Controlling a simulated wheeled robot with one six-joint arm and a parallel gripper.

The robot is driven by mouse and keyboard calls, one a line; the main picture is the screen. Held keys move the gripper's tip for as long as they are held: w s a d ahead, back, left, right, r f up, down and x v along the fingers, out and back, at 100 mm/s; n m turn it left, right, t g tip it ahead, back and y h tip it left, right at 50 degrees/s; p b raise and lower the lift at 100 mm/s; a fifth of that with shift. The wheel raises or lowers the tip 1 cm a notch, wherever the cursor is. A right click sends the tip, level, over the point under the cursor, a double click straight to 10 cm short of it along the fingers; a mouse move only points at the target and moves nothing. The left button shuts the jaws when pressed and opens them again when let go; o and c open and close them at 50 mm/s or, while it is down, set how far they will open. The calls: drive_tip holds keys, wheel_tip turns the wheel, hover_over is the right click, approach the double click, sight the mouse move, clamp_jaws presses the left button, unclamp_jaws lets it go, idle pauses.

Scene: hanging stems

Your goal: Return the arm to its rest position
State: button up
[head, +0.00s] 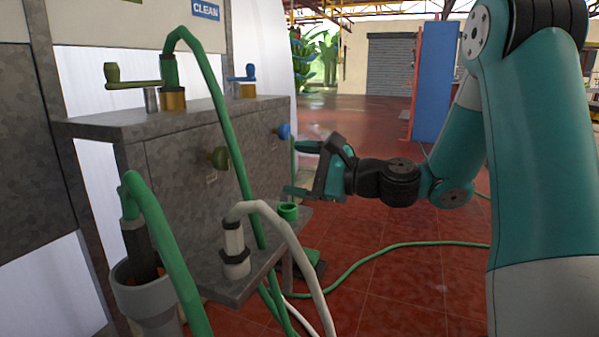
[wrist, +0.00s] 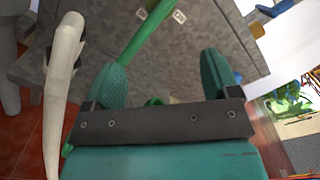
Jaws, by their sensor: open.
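My gripper (head: 298,168) is open, with its two teal fingers apart and nothing between them. It is in front of the right part of the grey metal station (head: 190,165), above the small shelf. In the wrist view my gripper (wrist: 165,85) shows both fingers spread, with the grey station face beyond them. My teal arm comes in from the right side of the head view and is bent, with its forearm reaching left.
A white hose (head: 290,240) and a green hose (head: 217,95) stand close to my gripper on the left. A grey holder (head: 145,300) carries another green hose.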

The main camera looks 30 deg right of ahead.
drive_tip(key=s+a+f+n+g+y+p, duration=0.1)
drive_tip(key=s+a+n+g, duration=0.3)
drive_tip(key=a+n, duration=0.25)
drive_tip(key=s+a+f+n+g+p, duration=0.1)
drive_tip(key=s+a+n+g, duration=0.35)
drive_tip(key=a, duration=0.25)
drive_tip(key=s+a+f+n+g+h+p, duration=0.2)
drive_tip(key=s+n+g+h, duration=0.45)
drive_tip(key=s+n, duration=0.85)
wheel_tip(320, 180, up, 38)
drive_tip(key=s+p, duration=0.1)
drive_tip(key=p, duration=3.6)
drive_tip(key=shift+d+m+h, duration=0.2)
drive_tip(key=shift+m+h, duration=0.2)
drive_tip(key=shift+h, duration=0.05)
drive_tip(key=shift+s, duration=0.1)
